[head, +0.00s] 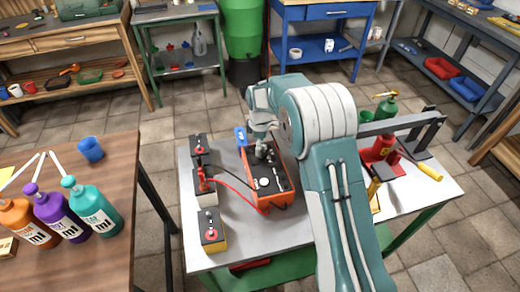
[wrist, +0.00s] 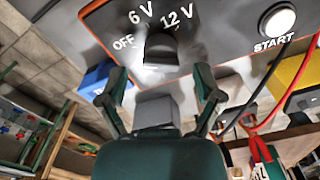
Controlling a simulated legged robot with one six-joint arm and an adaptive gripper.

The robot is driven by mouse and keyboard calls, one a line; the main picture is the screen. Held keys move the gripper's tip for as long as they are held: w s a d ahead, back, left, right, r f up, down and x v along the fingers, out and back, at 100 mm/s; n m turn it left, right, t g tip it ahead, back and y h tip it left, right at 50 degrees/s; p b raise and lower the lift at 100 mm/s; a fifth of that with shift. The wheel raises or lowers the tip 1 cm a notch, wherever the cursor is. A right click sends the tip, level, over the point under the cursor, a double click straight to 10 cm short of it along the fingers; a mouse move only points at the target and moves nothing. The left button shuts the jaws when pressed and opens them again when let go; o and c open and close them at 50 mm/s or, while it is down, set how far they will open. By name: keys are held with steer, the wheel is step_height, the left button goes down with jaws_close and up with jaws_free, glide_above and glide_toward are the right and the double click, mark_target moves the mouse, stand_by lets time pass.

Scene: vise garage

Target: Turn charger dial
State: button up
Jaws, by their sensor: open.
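The orange charger (head: 262,208) stands on the workbench, with its panel partly hidden by my arm in the head view. In the wrist view its grey panel (wrist: 225,32) carries the labels OFF, 6 V and 12 V around a dark dial (wrist: 160,48). I cannot tell which label the dial points to. A round white START button (wrist: 278,20) sits to the right of the dial. My gripper (wrist: 160,82) is open and empty. Its two fingers lie on either side of the dial's line, just short of it, with a visible gap. In the head view my gripper (head: 264,152) is over the charger's far end.
Several batteries (head: 212,232) stand left of the charger, and a red cable (head: 232,184) runs between. A blue object (head: 240,136) is behind the charger. Bare bench (head: 238,246) shows in front.

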steer(key=shift+f, duration=1.25)
steer(key=c, duration=1.2)
steer(key=shift+o, duration=0.2)
